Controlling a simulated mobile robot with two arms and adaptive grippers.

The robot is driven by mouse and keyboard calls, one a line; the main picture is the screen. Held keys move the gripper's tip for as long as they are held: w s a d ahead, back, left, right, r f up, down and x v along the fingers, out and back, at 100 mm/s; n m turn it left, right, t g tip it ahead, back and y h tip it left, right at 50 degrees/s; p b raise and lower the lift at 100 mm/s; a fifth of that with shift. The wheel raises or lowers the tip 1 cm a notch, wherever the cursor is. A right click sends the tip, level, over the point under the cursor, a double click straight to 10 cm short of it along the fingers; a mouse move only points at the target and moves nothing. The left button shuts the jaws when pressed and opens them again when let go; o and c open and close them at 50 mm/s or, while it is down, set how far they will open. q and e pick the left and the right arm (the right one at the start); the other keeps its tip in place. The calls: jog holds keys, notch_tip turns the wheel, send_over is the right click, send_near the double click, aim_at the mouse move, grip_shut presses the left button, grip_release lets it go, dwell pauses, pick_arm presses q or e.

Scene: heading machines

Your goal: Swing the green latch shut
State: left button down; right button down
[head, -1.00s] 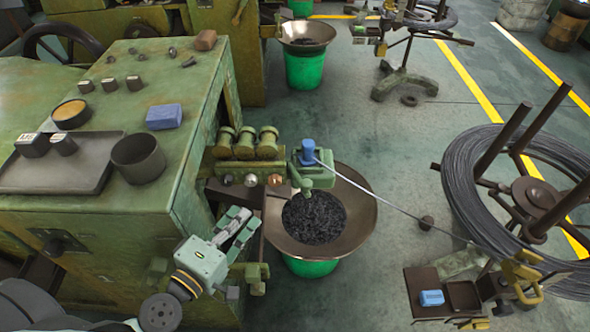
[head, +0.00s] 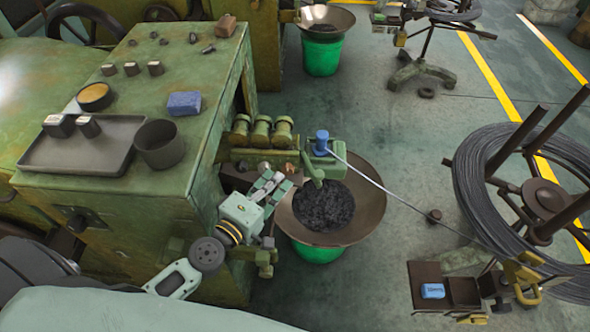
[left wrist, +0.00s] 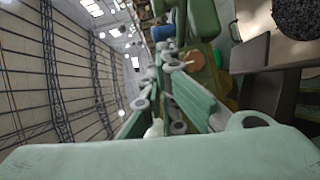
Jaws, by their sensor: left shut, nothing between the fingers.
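The part I take for the green latch (head: 313,171) is a light green curved arm hanging from a small green housing at the machine's right side. A blue knob (head: 322,137) tops the housing. My left gripper (head: 279,179) is shut and empty, just left of the latch and slightly lower in the picture, with a small gap seeming to remain. In the left wrist view my fingers (left wrist: 172,82) point toward the blue knob (left wrist: 162,30) and a green part (left wrist: 203,18). Whether that part is the latch I cannot tell. My right gripper is out of view.
A metal bowl (head: 368,207) of dark scrap on a green bucket stands below the housing. A wire (head: 400,197) runs from the housing to a wire coil (head: 470,180) on the right. The green machine (head: 170,215) fills the left side, with several cylinders above my gripper.

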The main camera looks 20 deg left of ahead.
pick_arm(q)
jog(key=shift+w+d+f+p, duration=0.2)
jog(key=shift+w+d+f, duration=0.05)
jog(key=shift+w+d, duration=0.75)
jog(key=shift+w+d+f+p, duration=0.15)
jog(key=shift+w+d+f, duration=0.05)
jog(key=shift+w+d, duration=0.8)
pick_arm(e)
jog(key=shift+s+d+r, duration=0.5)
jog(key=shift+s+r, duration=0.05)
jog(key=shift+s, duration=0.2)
